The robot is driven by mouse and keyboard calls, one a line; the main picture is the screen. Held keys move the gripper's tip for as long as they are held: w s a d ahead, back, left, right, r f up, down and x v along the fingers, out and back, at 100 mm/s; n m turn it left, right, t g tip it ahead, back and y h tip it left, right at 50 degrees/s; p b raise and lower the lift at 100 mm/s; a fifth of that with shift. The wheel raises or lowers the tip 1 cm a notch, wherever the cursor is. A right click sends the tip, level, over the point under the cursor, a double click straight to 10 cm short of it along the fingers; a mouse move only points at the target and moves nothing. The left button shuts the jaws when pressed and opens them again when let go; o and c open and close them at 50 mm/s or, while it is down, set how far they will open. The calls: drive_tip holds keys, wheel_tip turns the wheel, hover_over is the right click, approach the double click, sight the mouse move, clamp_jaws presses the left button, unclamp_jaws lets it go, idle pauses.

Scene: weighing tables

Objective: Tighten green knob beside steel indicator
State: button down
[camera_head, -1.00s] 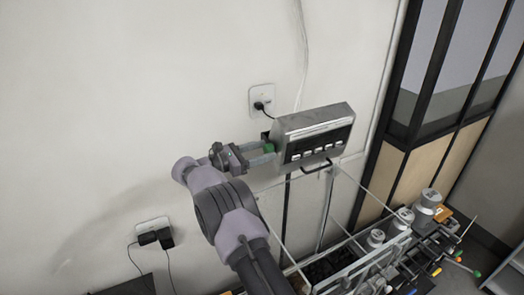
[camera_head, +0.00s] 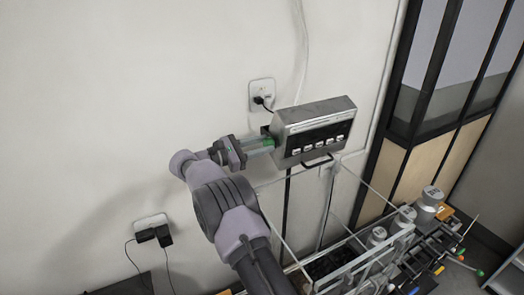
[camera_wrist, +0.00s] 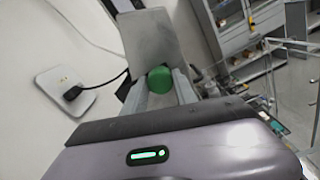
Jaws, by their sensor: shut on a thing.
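The steel indicator (camera_head: 316,133) is a grey box with a dark front panel and a row of pale buttons, held on a post in front of the wall. The green knob (camera_wrist: 160,79) is on its left side face. My gripper (camera_head: 268,146) reaches in from the left, its fingers shut around the knob. In the wrist view my two fingers (camera_wrist: 161,92) lie on either side of the knob, with the indicator's side face (camera_wrist: 152,40) behind it. In the head view the knob is mostly hidden by the fingers.
A wall socket (camera_head: 262,93) with a black plug is above and left of the indicator. A lower socket (camera_head: 152,228) holds two adapters. Below right, a wire-framed rack stands near metal weights (camera_head: 425,207) and several coloured-handled tools.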

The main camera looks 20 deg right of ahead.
drive_tip(key=m+b, duration=0.2)
drive_tip(key=m, duration=0.1)
drive_tip(key=m+b, duration=0.2)
drive_tip(key=m, duration=0.1)
drive_tip(key=shift+f+m+b, duration=0.2)
drive_tip(key=shift+m+b, duration=0.1)
drive_tip(key=shift+b, duration=0.1)
drive_tip(key=m+b, duration=0.4)
drive_tip(key=m, duration=0.2)
drive_tip(key=m+b, duration=0.4)
drive_tip(key=m, duration=0.2)
drive_tip(key=shift+m, duration=0.3)
drive_tip(key=m+b, duration=0.2)
drive_tip(key=m, duration=0.3)
drive_tip(key=shift+b, duration=0.35)
drive_tip(key=shift+m, duration=0.4)
drive_tip(key=c, duration=1)
unclamp_jaws()
drive_tip(key=shift+r, duration=0.1)
